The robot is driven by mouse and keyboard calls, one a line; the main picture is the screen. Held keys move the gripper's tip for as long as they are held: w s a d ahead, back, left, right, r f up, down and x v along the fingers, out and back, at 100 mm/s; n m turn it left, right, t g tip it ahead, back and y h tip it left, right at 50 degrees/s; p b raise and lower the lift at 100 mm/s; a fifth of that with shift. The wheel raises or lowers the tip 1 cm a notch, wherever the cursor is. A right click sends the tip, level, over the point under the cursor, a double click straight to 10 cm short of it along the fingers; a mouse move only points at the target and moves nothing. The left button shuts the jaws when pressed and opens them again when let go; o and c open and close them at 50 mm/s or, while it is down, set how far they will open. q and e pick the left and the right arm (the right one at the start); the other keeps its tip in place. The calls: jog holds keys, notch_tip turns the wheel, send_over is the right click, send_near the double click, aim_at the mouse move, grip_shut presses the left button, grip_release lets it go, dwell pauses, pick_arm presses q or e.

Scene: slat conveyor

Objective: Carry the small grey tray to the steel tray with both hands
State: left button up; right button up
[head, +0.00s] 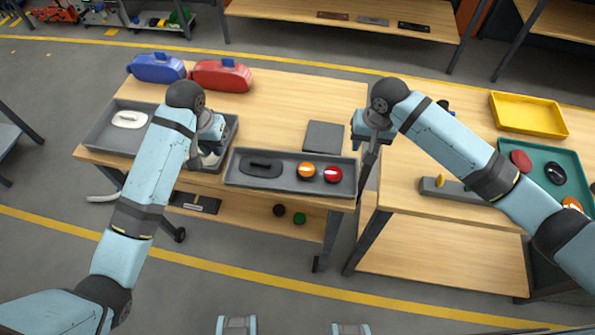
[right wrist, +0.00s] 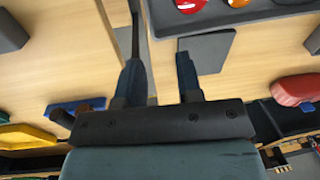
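The small grey tray (head: 285,188) lies along the table's front edge, holding a dark oval piece (head: 261,164), an orange round piece (head: 307,170) and a red one (head: 333,174). A wider grey tray (head: 98,151), perhaps the steel tray, sits left of it with a white piece (head: 129,119) inside. My left gripper (head: 211,158) is low between the two trays, near the small tray's left end; its fingers are unclear. My right gripper (head: 366,150) is by the small tray's right end. In the right wrist view its fingers (right wrist: 158,72) are apart with nothing gripped; the small tray (right wrist: 220,20) shows beyond.
A flat grey plate (head: 324,136) lies behind the small tray. Blue (head: 157,68) and red (head: 221,76) cases stand at the back. Across a narrow gap, the right table carries a yellow tray (head: 528,114), a green tray (head: 540,150) and a grey block (head: 455,190).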

aim_at(356, 168)
pick_arm(q)
jog(key=shift+w+a+r+g, duration=0.15)
jog(key=shift+r+g, duration=0.15)
jog(key=shift+r, duration=0.4)
pick_arm(e)
jog(key=shift+w+d+r+h, duration=0.3)
jog(key=shift+w+d+r, duration=0.05)
jog(key=shift+d+r, duration=0.25)
jog(key=shift+a, duration=0.1)
pick_arm(q)
jog(key=shift+f, duration=0.1)
